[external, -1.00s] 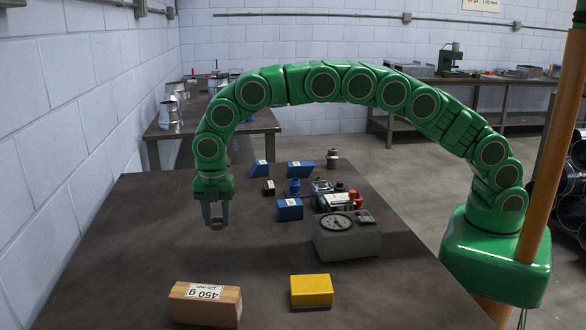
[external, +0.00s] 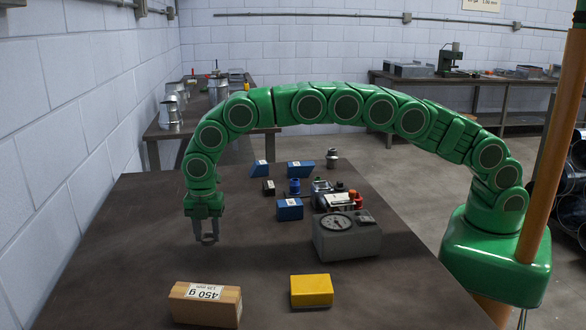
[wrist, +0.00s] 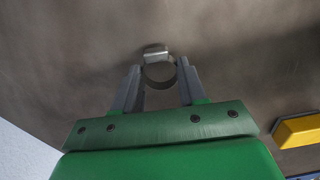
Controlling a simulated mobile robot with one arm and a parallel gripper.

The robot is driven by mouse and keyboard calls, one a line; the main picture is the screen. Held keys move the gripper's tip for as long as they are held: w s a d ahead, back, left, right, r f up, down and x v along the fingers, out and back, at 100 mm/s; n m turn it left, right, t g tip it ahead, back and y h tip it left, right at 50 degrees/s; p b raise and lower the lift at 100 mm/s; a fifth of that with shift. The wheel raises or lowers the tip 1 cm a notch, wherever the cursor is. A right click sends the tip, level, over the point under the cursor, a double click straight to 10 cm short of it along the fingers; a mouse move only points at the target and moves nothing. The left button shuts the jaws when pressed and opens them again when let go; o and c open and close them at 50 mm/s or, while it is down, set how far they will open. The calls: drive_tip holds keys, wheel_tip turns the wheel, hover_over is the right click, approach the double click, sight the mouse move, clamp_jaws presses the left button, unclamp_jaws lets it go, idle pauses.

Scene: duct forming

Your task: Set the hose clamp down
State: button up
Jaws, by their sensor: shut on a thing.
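The hose clamp (wrist: 157,50) is a small metal ring with a bright screw housing. In the wrist view it sits between the two grey fingers of my gripper (wrist: 158,80), which is shut on it. In the external view my gripper (external: 207,237) points down over the left part of the brown table (external: 120,245), and the clamp shows small and dark at its fingertips (external: 208,239). The clamp is close to the tabletop; I cannot tell whether it touches.
A cardboard box marked 450 g (external: 205,304) and a yellow block (external: 311,291) lie at the front. A grey dial device (external: 346,236) and a blue block (external: 289,209) stand to the right. The table around and left of my gripper is bare.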

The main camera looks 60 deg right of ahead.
drive_tip(key=shift+f, duration=0.7)
drive_tip(key=shift+f, duration=0.15)
drive_tip(key=o, duration=1)
drive_tip(key=shift+o, duration=0.2)
